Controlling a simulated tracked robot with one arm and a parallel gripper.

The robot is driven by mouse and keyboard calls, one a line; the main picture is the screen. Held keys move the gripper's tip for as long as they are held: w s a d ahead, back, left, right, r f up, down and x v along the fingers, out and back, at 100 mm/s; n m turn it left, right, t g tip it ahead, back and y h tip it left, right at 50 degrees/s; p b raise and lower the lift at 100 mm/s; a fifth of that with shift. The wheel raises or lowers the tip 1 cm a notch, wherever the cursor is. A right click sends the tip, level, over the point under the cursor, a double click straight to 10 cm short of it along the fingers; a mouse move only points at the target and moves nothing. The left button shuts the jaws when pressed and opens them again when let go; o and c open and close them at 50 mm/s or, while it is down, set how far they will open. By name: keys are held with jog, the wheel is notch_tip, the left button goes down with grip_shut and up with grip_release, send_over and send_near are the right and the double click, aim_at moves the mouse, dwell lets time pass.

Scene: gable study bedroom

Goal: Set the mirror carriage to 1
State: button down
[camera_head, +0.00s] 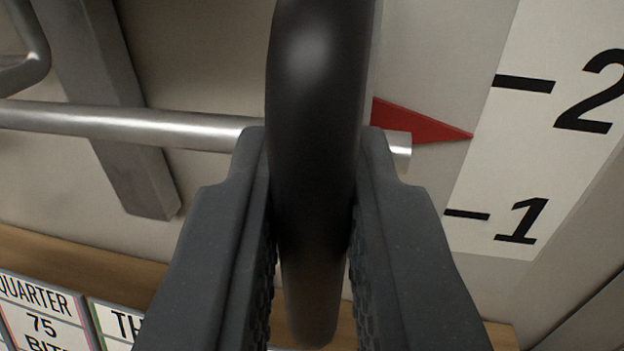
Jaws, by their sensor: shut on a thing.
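My gripper (312,215) is shut on a dark, rounded black handle (318,75), with one finger on each side of it. A red pointer (418,123) shows just right of the handle, its tip toward the white scale (500,170). The tip lies between the marks 2 (598,92) and 1 (522,221), a little nearer to 2. A metal rod (130,125) runs in from the left behind my gripper, and its end (400,148) shows below the pointer. Much of the mirror carriage cannot be made out behind the handle and fingers.
A grey metal bar (105,100) stands against the pale panel at the left. A bent metal tube (35,40) is at the top left. Printed cards (45,310) lie at the bottom left, by a wooden edge (90,262).

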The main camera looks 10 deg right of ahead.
aim_at(314, 331)
notch_tip(314, 331, down, 5)
jog(key=shift+f+b, duration=0.2)
jog(key=shift+b, duration=0.5)
jog(key=c, duration=1.5)
grip_release()
jog(key=s, duration=0.4)
jog(key=s+a+b, duration=0.1)
jog(key=s, duration=0.4)
jog(key=s+a+b, duration=0.1)
jog(key=s, duration=0.3)
jog(key=shift+s+a, duration=0.1)
jog(key=shift+s, duration=0.2)
